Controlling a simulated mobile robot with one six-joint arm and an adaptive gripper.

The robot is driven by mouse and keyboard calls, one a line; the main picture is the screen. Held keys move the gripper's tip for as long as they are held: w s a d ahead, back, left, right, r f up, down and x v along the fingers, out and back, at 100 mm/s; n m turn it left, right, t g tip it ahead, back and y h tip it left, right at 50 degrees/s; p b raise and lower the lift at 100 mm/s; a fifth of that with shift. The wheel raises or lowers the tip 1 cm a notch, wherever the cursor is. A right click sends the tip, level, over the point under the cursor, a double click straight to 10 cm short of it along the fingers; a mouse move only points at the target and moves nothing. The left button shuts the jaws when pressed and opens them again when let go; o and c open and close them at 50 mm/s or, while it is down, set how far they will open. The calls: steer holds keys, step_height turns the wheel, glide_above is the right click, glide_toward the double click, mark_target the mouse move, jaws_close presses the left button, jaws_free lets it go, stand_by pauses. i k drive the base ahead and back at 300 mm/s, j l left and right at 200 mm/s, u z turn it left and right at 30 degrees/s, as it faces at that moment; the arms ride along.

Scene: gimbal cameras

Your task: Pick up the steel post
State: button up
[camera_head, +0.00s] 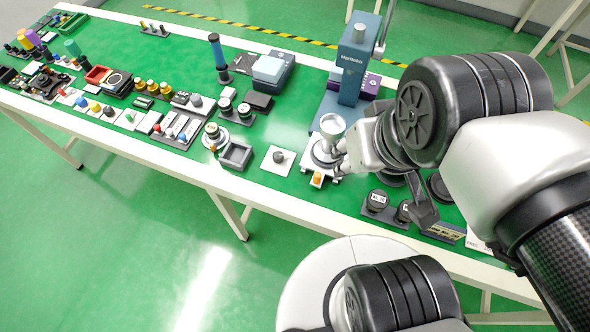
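A silver metal piece with a round, wider top (332,126) stands upright over a dark round base on a white plate (307,168), on the green bench just left of my gripper. It looks like the steel post, but I cannot be sure. My gripper (341,157) points left, with its fingertips beside the lower part of this piece. The fingers are small and partly hidden by the wrist, so I cannot tell whether they touch it or how far apart they are.
A blue-grey press (354,65) stands close behind the silver piece. A small block with an orange top (317,179) sits in front. A white plate with a dark knob (278,157) lies to the left. Dark round pieces (377,200) stand near the bench's front edge.

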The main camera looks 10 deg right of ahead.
mark_target(332, 127)
steer(key=k+l+z, duration=0.1)
steer(key=z, duration=1.4)
steer(key=k+j+u, duration=0.1)
steer(key=j+u, duration=0.15)
steer(key=u, duration=0.25)
steer(key=k+j+u, duration=0.1)
steer(key=j+u, duration=0.15)
steer(key=u, duration=0.25)
steer(key=j+u, duration=0.25)
steer(key=i+j+u, duration=0.1)
steer(key=j+u, duration=0.2)
steer(key=j, duration=0.1)
